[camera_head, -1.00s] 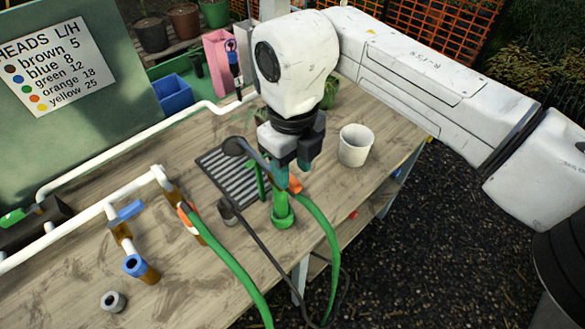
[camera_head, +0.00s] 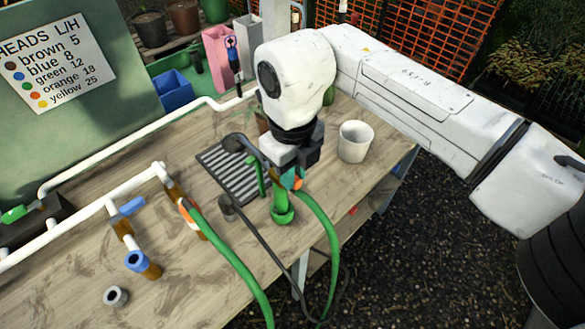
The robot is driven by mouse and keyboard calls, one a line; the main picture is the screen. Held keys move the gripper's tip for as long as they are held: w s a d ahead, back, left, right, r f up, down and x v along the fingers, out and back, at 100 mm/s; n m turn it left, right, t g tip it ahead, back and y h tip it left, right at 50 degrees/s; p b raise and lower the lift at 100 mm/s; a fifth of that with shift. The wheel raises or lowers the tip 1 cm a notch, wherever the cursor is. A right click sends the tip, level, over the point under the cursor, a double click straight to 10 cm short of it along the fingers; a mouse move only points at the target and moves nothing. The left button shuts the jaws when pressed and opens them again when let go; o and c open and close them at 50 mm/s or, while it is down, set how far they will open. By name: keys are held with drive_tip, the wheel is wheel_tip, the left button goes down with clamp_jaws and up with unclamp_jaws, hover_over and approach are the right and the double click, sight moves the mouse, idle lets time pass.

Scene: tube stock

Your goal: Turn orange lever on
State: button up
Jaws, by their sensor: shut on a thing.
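An orange lever (camera_head: 186,212) sits on the brown valve at the end of the white pipe, where a green hose (camera_head: 230,262) joins; its exact angle is hard to tell. My gripper (camera_head: 287,180) is to the right of it, well apart, over the bench. It is shut on what looks like a dark-headed watering lance (camera_head: 236,143), beside a green upright holder (camera_head: 283,213). An orange piece shows at the fingers, with green hose running down from it. The fingers partly hide the grip.
A blue lever (camera_head: 131,206) is on the neighbouring valve. A black slatted tray (camera_head: 222,172), a white cup (camera_head: 355,142) and a grey ring (camera_head: 116,297) are on the bench (camera_head: 190,285). A thin black hose crosses the front edge.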

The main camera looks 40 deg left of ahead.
clamp_jaws()
drive_tip(key=w+a+n+b, duration=0.1)
drive_tip(key=n, duration=0.5)
drive_tip(key=w+a+n+b, duration=0.1)
drive_tip(key=n, duration=0.5)
drive_tip(key=w+a+n+b, duration=0.1)
drive_tip(key=n, duration=0.4)
drive_tip(key=shift+w+a+n+b, duration=0.2)
drive_tip(key=shift+w+n+b, duration=0.2)
idle(0.4)
drive_tip(key=o, duration=0.8)
unclamp_jaws()
drive_tip(key=shift+r, duration=0.1)
